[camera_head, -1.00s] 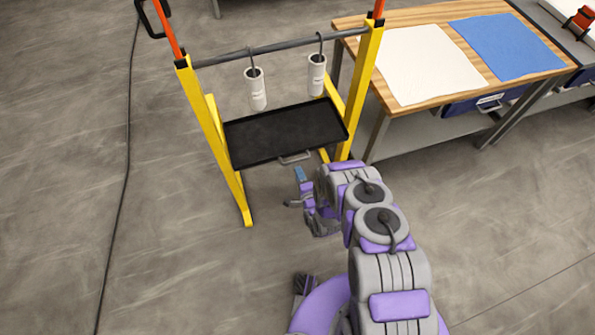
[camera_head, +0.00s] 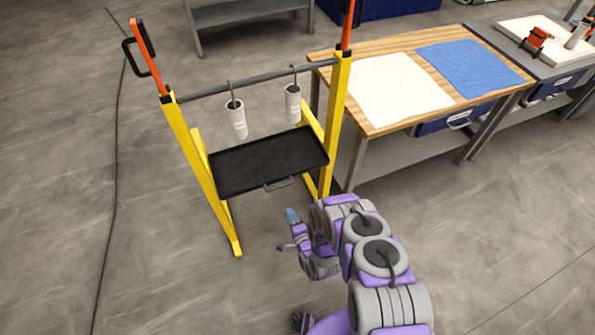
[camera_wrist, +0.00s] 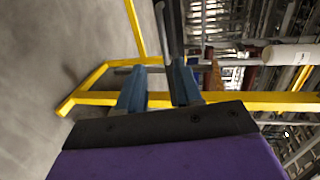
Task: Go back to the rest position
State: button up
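My gripper (camera_head: 290,230) is in front of the yellow rack (camera_head: 188,165), below and right of its black tray (camera_head: 265,162). It appears apart from the rack. In the wrist view, the two blue fingers (camera_wrist: 158,74) stand apart with nothing held between them. The rack's yellow frame (camera_wrist: 265,101) runs sideways behind the fingers. My arm reaches forward from the bottom of the head view.
Two white cylinders (camera_head: 237,120) (camera_head: 293,103) hang on hooks from the rack's grey bar. A wooden table (camera_head: 375,121) with a white sheet (camera_head: 398,88) and a blue cloth (camera_head: 470,68) stands at right. A dark cable (camera_head: 116,150) crosses the left floor. Floor left of the rack is otherwise clear.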

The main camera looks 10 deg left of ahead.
jog(key=w+d+r+n+g+h, duration=0.35)
jog(key=w+d+r, duration=0.55)
jog(key=w+r, duration=0.45)
jog(key=s+d+r+n+g+h, duration=0.1)
jog(key=s+d+r+h, duration=0.1)
jog(key=d+r, duration=0.45)
jog(key=s+d+r+n+g+h, duration=0.2)
jog(key=d+r, duration=0.1)
jog(key=r, duration=0.7)
jog(key=s+d+r+n+g+h, duration=0.1)
jog(key=s+d+r+g, duration=0.15)
jog(key=s+r, duration=0.65)
jog(key=s+d+r+n+g, duration=0.15)
jog(key=s+d+r, duration=0.25)
jog(key=s+r, duration=0.45)
jog(key=s+r+n+g, duration=0.1)
jog(key=s+r+g, duration=0.1)
jog(key=s, duration=1.1)
jog(key=s+d+r+n+g, duration=0.1)
jog(key=s+r, duration=0.3)
jog(key=s, duration=0.9)
jog(key=shift+s+g, duration=0.25)
jog(key=shift+g, duration=0.5)
